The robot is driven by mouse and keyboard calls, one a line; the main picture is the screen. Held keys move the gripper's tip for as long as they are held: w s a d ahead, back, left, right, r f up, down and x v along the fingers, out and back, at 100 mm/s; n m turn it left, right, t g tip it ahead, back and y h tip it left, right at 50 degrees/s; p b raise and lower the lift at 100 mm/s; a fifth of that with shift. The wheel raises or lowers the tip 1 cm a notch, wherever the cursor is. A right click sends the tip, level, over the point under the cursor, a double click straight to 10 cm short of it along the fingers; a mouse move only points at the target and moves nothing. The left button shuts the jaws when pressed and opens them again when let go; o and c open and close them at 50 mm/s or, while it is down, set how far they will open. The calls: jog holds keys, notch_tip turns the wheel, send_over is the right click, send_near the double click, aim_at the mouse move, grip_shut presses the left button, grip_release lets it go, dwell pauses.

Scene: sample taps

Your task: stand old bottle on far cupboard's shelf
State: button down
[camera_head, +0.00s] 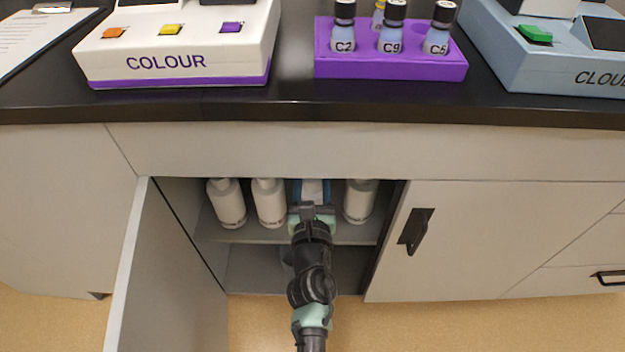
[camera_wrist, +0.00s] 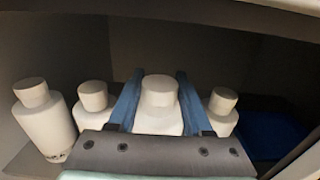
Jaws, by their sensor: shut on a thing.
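My gripper (camera_wrist: 158,112) reaches into the open cupboard, and its two blue fingers are shut on a white bottle (camera_wrist: 160,92) with a white cap. In the head view my gripper (camera_head: 312,192) is at the upper shelf (camera_head: 285,233), and the held bottle is mostly hidden by it. Other white bottles stand on this shelf: two to the left (camera_head: 227,203) (camera_head: 269,202) and one to the right (camera_head: 359,200). The held bottle looks upright, between its neighbours. Whether its base touches the shelf is hidden.
The cupboard's left door (camera_head: 165,270) stands open toward me; the right door (camera_head: 470,235) is closed. A black counter (camera_head: 290,108) overhangs. On it are the COLOUR device (camera_head: 180,45), a purple rack (camera_head: 390,62) with labelled vials, and a blue-grey device (camera_head: 560,60).

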jog(key=shift+w, duration=0.8)
notch_tip(320, 180, down, 3)
jog(key=b, duration=0.3)
jog(key=shift+f, duration=0.15)
jog(key=shift+b, duration=0.3)
jog(key=shift+f, duration=0.25)
jog(key=shift+c, duration=1.6)
grip_release()
jog(key=shift+r, duration=0.1)
jog(key=shift+s, duration=0.1)
jog(key=s, duration=1.1)
jog(key=shift+s, duration=0.4)
